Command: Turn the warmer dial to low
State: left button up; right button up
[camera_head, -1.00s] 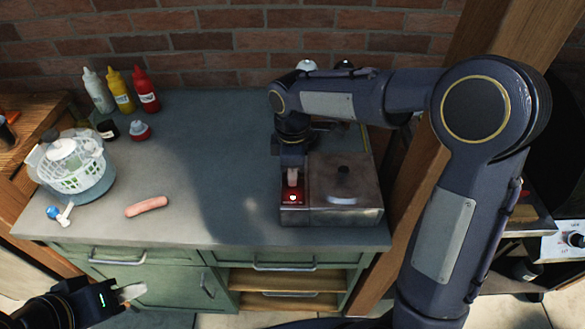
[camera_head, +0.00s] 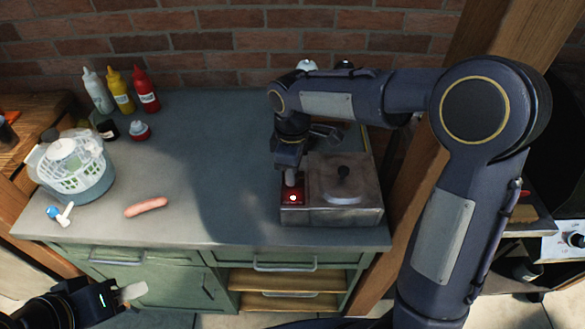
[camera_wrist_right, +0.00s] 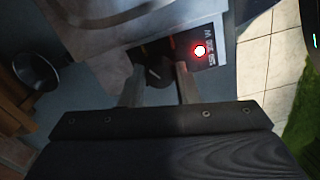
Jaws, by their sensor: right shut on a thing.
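The warmer (camera_head: 372,200) is a grey metal box with a lid, near the front right of the counter. Its dark control panel with a lit red light (camera_head: 293,198) is at its left end. My right gripper (camera_head: 291,180) is over this panel, pointing down. In the right wrist view its two fingers (camera_wrist_right: 158,88) are on either side of the dark dial (camera_wrist_right: 155,73), beside the red light (camera_wrist_right: 199,50). The dial is mostly hidden and its setting cannot be read. My left gripper (camera_head: 132,292) is low in front of the cabinet, away from the warmer; its finger gap is unclear.
A sausage (camera_head: 146,207) and a blue-and-white item (camera_head: 60,213) lie on the counter (camera_head: 220,150). A white basket spinner (camera_head: 75,165) stands left. Sauce bottles (camera_head: 122,92) stand at the back left. A wooden post (camera_head: 415,170) rises right of the warmer.

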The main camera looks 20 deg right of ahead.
jog(key=o, duration=1)
jog(key=shift+c, duration=0.2)
notch_tip(320, 180, up, 8)
jog(key=shift+f, duration=0.1)
jog(key=s+d+r+m+t+y, duration=0.1)
jog(key=s+d+m, duration=0.25)
jog(key=s, duration=0.25)
jog(key=s+d+m+t+y, duration=0.1)
jog(key=s+d+m+y, duration=0.1)
jog(key=s+d+m, duration=0.3)
jog(key=s+a+f+m+t, duration=0.1)
jog(key=s+f+m+t, duration=0.2)
jog(key=s, duration=0.8)
jog(key=shift+f+m+t+y, duration=0.35)
jog(key=shift+f+m, duration=0.45)
jog(key=shift+m, duration=0.35)
